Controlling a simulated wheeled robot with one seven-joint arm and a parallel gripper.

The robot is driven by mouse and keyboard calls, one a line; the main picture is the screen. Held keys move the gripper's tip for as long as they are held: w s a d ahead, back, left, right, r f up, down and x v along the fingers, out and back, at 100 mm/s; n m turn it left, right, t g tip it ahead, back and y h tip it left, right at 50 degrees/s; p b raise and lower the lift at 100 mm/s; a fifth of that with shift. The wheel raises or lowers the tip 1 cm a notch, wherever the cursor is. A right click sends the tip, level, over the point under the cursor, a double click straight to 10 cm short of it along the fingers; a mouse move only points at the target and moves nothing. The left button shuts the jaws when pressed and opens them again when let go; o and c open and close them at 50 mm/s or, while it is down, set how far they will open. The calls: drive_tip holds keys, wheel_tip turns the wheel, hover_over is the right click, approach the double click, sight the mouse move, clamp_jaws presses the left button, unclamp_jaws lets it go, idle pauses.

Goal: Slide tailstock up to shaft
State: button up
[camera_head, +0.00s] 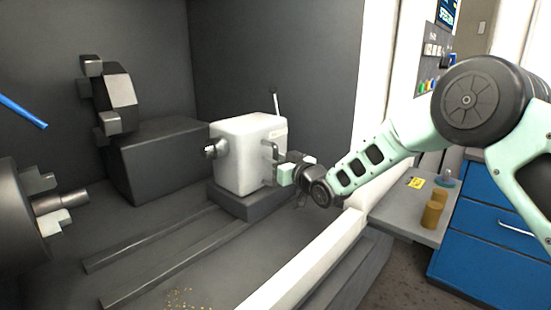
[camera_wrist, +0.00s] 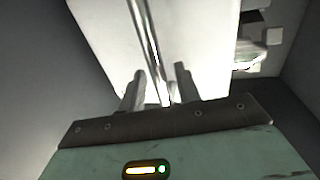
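The tailstock (camera_head: 240,165) is a white block on a dark base, standing on the bed rails. Its short metal quill (camera_head: 214,148) points left, and a thin lever rises from its top. A bar handle (camera_head: 272,152) is on its right side. The shaft (camera_head: 72,200) sticks out of the dark chuck at the far left, with a wide gap between it and the quill. My gripper (camera_head: 287,174) is at the tailstock's handle side. In the wrist view, its two fingers (camera_wrist: 160,72) stand apart on either side of a shiny bar (camera_wrist: 147,40); contact cannot be told.
Two dark rails (camera_head: 150,240) run along the bed between chuck and tailstock, clear on top. A dark block with a tool turret (camera_head: 118,92) stands behind. A white front sill (camera_head: 305,262) lies below my arm. A grey shelf holds brown cylinders (camera_head: 432,216) at right.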

drive_tip(key=shift+w+a, duration=0.15)
clamp_jaws()
drive_tip(key=shift+s+a+f, duration=0.15)
drive_tip(key=shift+s+a, duration=0.1)
drive_tip(key=s+a+b, duration=0.4)
drive_tip(key=s+a, duration=0.4)
drive_tip(key=s, duration=0.2)
drive_tip(key=s+a+b, duration=0.5)
drive_tip(key=s+a, duration=0.3)
drive_tip(key=s, duration=0.3)
drive_tip(key=shift+s+a, duration=0.25)
unclamp_jaws()
